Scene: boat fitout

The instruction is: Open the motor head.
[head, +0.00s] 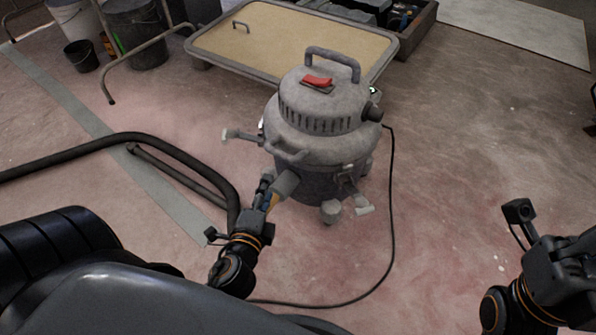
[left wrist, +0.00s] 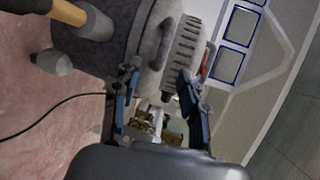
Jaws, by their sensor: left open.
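A grey shop vacuum stands on the floor in the head view. Its domed motor head (head: 322,112) sits on the drum (head: 318,183), with a red switch (head: 317,82) and a top handle (head: 333,55). A latch lever (head: 240,135) sticks out at the left, and another (head: 357,198) at the front right. My left gripper (head: 268,190) is near the drum's front left, by the hose inlet. In the left wrist view its fingers (left wrist: 160,100) are apart with the motor head (left wrist: 182,55) beyond them; contact is unclear. My right gripper (head: 560,265) is partly cut off at lower right.
A black cable (head: 392,200) loops over the floor right of the vacuum. A tan-topped platform (head: 270,35) stands close behind, with buckets (head: 135,35) at back left. Floor on the right is clear.

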